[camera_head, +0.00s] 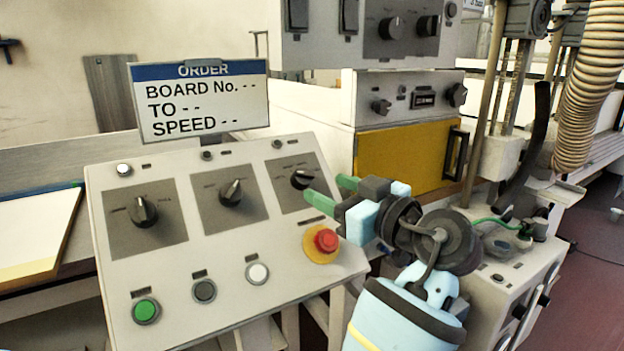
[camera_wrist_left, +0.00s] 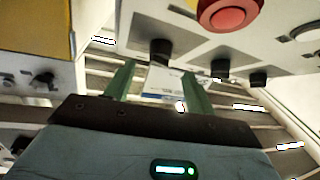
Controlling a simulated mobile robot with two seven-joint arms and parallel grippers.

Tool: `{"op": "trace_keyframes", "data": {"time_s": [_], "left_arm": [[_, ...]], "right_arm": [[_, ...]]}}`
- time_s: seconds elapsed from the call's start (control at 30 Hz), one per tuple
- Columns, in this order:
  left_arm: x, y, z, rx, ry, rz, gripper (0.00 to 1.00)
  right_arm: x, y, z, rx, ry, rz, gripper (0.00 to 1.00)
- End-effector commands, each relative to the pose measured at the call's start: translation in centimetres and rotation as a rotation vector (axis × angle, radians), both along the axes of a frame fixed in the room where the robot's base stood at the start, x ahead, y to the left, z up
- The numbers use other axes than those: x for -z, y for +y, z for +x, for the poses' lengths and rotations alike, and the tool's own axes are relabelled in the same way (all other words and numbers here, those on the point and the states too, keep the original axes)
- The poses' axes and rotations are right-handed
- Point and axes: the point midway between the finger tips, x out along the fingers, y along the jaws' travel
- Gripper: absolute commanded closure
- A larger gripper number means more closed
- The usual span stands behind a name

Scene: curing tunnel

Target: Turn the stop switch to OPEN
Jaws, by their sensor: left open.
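The sloped control panel (camera_head: 225,265) carries three black rotary knobs: a left knob (camera_head: 143,211), a middle knob (camera_head: 231,192) and a right knob (camera_head: 302,179). Their labels are too small to read, so I cannot tell by lettering which is the stop switch. My left gripper (camera_head: 326,190) is open, its green fingers pointing at the right knob from its right side. In the left wrist view, the nearest knob (camera_wrist_left: 160,50) shows between and just beyond the spread fingers (camera_wrist_left: 160,72), and nothing is gripped. My right gripper is not in view.
A red mushroom button (camera_head: 326,240) on a yellow base sits just below the gripper. Green (camera_head: 146,310), grey and white push buttons line the panel's front. An order sign (camera_head: 200,100) stands behind it. A yellow-fronted unit (camera_head: 400,158) and ribbed hose (camera_head: 588,85) stand at right.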

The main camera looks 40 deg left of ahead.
Motion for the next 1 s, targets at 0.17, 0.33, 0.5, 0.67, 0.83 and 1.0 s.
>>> {"op": "trace_keyframes", "data": {"time_s": [0.17, 0.33, 0.5, 0.67, 0.83, 1.0], "left_arm": [[-0.2, 2.8, 0.5, -0.002, -0.001, 0.002, 0.45], [-0.1, 4.6, 0.9, -0.001, 0.000, 0.001, 0.45], [-0.1, 5.4, 1.1, 0.001, 0.000, 0.001, 0.45], [0.0, 5.4, 1.1, 0.001, 0.000, 0.001, 0.45], [0.0, 5.4, 1.1, 0.001, 0.000, 0.000, 0.57], [0.0, 5.4, 1.1, 0.001, 0.000, 0.000, 0.79]], "right_arm": [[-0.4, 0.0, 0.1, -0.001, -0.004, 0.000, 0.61], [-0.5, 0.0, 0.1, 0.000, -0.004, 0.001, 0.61], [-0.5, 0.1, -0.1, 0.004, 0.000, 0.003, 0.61], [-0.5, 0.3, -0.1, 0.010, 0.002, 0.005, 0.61], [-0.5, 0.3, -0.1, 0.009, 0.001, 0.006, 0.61], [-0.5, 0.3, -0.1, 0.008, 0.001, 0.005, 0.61]]}}
